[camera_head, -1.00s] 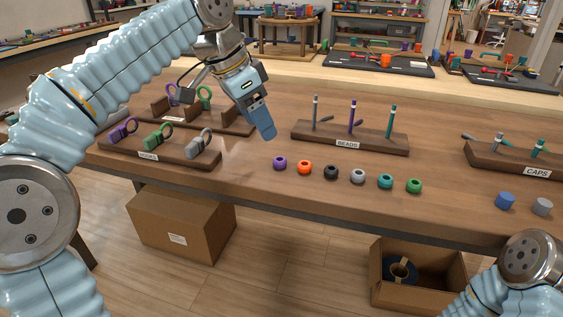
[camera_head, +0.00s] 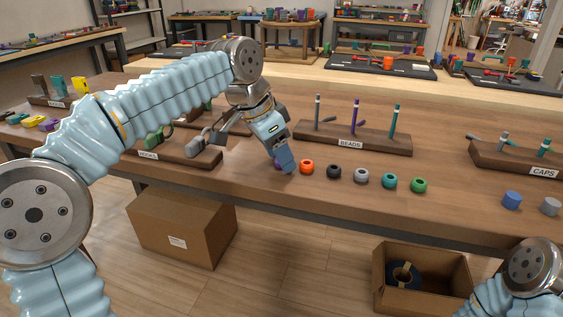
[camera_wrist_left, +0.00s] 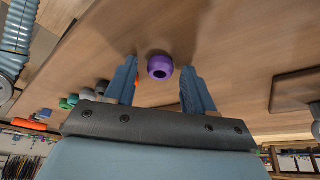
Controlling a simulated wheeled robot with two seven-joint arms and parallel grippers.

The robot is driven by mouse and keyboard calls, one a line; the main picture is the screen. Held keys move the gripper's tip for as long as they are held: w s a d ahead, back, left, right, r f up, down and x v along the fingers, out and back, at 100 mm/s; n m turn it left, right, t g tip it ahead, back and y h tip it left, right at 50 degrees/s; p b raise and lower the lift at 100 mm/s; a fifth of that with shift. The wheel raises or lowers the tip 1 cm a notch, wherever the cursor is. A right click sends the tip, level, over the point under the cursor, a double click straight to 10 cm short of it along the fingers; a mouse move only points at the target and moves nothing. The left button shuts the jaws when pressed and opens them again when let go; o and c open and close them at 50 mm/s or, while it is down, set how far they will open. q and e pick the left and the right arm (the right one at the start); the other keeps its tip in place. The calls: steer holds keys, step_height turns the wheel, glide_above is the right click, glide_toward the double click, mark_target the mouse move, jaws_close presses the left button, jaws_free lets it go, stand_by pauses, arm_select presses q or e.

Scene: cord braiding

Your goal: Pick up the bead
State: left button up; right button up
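A row of beads lies along the front of the table. The purple bead (camera_wrist_left: 160,66) shows between and just beyond the fingertips of my left gripper (camera_wrist_left: 158,80) in the left wrist view. That gripper is open and empty. In the head view the left gripper (camera_head: 286,168) is low at the left end of the row and hides most of the purple bead (camera_head: 277,164). The orange (camera_head: 307,167), black (camera_head: 334,171), grey (camera_head: 361,176), teal (camera_head: 389,181) and green (camera_head: 419,185) beads stand to its right. My right gripper is out of view.
The BEADS rack (camera_head: 352,138) with upright pegs stands behind the row. The HOOKS rack (camera_head: 185,156) is partly behind my left arm. The CAPS rack (camera_head: 510,160) is at right, with blue (camera_head: 512,201) and grey (camera_head: 549,206) pieces in front.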

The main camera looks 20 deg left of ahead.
arm_select(q)
steer(key=c, duration=0.9)
steer(key=shift+r, duration=0.15)
steer(key=shift+r, duration=0.3)
step_height(320, 180, up, 3)
steer(key=shift+f+p, duration=0.15)
steer(key=shift+p, duration=0.4)
steer(key=s+d+r, duration=0.2)
steer(key=d+r, duration=0.1)
steer(key=s+d+r+p, duration=0.1)
steer(key=s+d+r, duration=0.2)
steer(key=d, duration=0.1)
steer(key=s+d+r+p, duration=0.1)
steer(key=s+d+r, duration=0.2)
steer(key=d, duration=0.1)
steer(key=shift+s+d+r, duration=0.1)
steer(key=shift+s+r, duration=0.1)
steer(key=shift+s, duration=0.05)
